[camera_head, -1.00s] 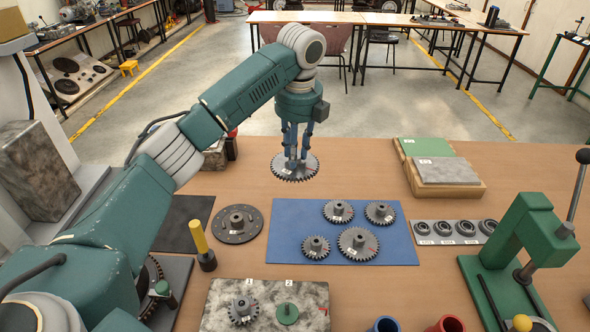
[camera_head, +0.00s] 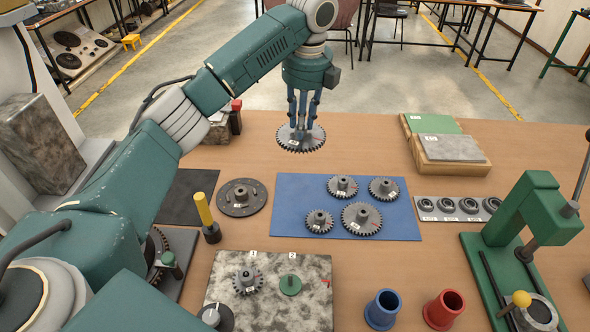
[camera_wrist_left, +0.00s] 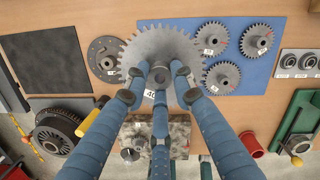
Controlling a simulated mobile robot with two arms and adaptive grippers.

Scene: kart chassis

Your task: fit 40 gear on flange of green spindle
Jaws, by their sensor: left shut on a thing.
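The 40 gear (camera_head: 301,139) is a large grey toothed disc with a white tag. My left gripper (camera_head: 299,130) is shut on its hub and holds it level in the air behind the blue mat. In the left wrist view the gear (camera_wrist_left: 137,50) sits between the blue fingers, and its tag reads 40. The green spindle (camera_head: 290,285) stands upright and bare on the marbled plate (camera_head: 320,262), beside label 2. It cannot be made out in the left wrist view, where the fingers cover part of the plate. My right gripper is not in view.
The blue mat (camera_head: 300,220) holds several smaller gears. A geared spindle (camera_head: 247,281) stands left of the green one. A yellow-handled tool (camera_head: 204,210), a dark round flange (camera_head: 242,198), blue (camera_head: 383,309) and red (camera_head: 443,309) cups and a green press (camera_head: 530,215) stand around.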

